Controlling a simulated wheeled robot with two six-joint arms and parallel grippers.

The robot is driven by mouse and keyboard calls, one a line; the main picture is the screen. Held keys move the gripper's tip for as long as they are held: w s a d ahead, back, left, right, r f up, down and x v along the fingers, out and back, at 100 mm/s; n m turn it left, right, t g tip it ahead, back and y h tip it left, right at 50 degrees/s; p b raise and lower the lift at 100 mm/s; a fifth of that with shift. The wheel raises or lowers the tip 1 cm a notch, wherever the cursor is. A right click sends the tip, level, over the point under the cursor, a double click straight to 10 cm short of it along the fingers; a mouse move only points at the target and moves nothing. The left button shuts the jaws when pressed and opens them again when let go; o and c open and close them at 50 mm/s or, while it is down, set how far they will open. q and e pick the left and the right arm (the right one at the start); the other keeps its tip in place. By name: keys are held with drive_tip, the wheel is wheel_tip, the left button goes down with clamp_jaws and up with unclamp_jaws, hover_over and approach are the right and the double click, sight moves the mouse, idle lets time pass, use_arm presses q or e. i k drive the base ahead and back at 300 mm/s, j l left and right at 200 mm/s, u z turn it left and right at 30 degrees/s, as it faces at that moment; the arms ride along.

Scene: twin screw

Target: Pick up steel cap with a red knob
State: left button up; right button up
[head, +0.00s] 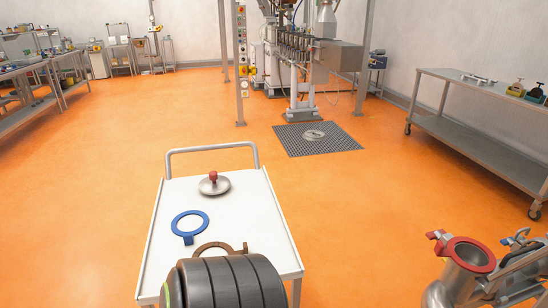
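The steel cap (207,187) with a red knob (213,175) sits on the white top of a cart (240,207). It is a flat round silver disc and lies with the knob up, near the cart's far end by the handle. Nothing touches it, and it is fully visible. Neither of my grippers shows in the head view.
A blue ring clamp (177,222) and a brown ring clamp (242,250), partly hidden, lie nearer on the cart. The cart's handle (212,147) rises behind the cap. A steel pipe (450,290) with a red clamp (470,255) stands at lower right. Orange floor surrounds the cart.

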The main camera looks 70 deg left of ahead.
sight(214, 184)
drive_tip(key=k+j+u, duration=0.15)
drive_tip(key=k, duration=0.2)
drive_tip(key=k+j+u, duration=0.15)
drive_tip(key=k, duration=0.2)
drive_tip(key=u, duration=2.05)
